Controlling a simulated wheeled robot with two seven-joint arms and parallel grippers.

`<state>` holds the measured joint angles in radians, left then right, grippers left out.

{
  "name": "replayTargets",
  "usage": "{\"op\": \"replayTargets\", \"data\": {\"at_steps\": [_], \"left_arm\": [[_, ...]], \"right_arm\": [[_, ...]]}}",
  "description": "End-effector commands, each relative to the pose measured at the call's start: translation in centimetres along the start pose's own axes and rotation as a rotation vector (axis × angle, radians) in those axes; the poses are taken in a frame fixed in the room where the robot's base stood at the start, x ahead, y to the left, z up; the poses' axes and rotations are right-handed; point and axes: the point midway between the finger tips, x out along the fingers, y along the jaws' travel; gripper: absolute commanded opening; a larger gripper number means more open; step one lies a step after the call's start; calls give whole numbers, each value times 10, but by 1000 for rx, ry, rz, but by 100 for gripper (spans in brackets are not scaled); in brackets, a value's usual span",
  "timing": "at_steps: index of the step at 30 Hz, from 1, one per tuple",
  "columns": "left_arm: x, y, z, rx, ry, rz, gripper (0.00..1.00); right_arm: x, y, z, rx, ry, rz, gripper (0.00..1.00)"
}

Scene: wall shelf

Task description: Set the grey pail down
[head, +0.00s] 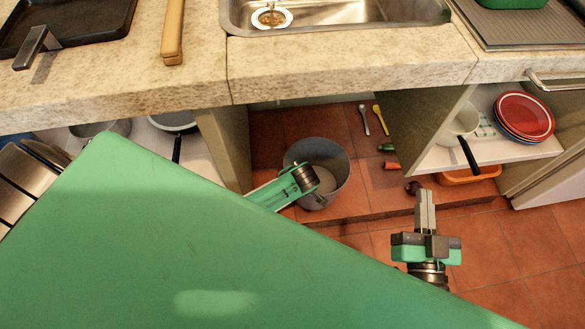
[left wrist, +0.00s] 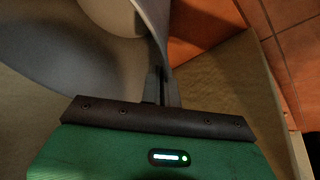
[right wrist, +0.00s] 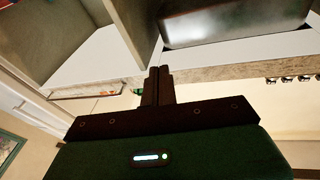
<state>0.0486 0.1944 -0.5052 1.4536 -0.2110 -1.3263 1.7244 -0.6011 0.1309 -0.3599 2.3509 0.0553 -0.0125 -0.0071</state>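The grey pail (head: 335,150) is in the open bay under the sink in the head view, its mouth facing up toward me. My green left arm reaches across its near left side. In the left wrist view my left gripper (left wrist: 162,88) is shut on the thin wall of the pail (left wrist: 70,60) at its rim. I cannot tell whether the pail's base touches the tiles. My right gripper (head: 425,196) is shut and empty, in front of the counter to the right of the pail. Its closed fingers also show in the right wrist view (right wrist: 158,75).
A cabinet panel (head: 223,145) stands left of the pail, and another panel (head: 425,120) stands to the right. Two spoons (head: 364,118) and small items lie behind and right of it. Red plates (head: 524,115) sit on the right shelf. The stone counter (head: 340,68) overhangs the bay.

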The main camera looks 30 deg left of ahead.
Motion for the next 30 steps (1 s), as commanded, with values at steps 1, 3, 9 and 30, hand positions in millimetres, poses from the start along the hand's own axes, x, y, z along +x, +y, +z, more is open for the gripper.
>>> {"op": "replayTargets", "data": {"at_steps": [1,3,9,30], "left_arm": [[6,0,2,0,1,0,0],[10,-1,4,-1,0,1,0],[13,-1,6,-1,0,2,0],[15,-2,6,0,0,0,24]], "right_arm": [[2,2,-6,-7,43,1,0],[4,4,-16,-13,90,1,0],[6,5,-25,-19,132,2,0],[6,5,-27,-22,143,2,0]]}}
